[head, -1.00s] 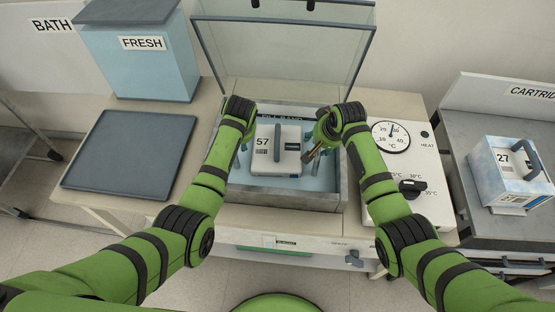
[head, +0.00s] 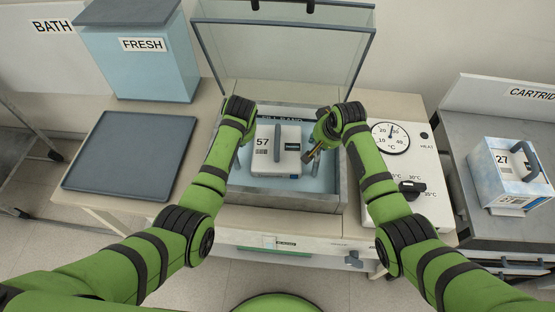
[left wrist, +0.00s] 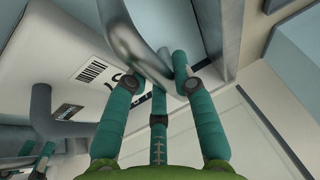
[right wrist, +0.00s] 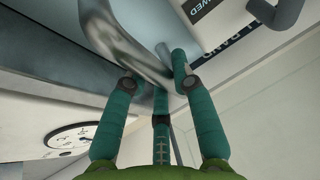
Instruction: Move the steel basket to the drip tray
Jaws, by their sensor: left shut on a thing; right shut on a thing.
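The steel basket is mostly hidden in the head view. Its bent steel handle bars show in the left wrist view (left wrist: 138,48) and the right wrist view (right wrist: 118,42). My left gripper (left wrist: 160,75) is shut on one handle, and my right gripper (right wrist: 158,75) is shut on the other. In the head view both hands reach into the left and right sides of the open water bath. A white cartridge (head: 264,167) marked 57 with a grey handle sits upright between them. The dark, flat drip tray (head: 130,155) lies empty on the counter left of the bath.
The bath's glass lid (head: 285,45) stands raised behind it. A blue FRESH container (head: 140,65) stands behind the tray. A temperature dial (head: 390,136) and knob (head: 410,188) are right of the bath. Another cartridge (head: 505,175), marked 27, stands on the far-right bench.

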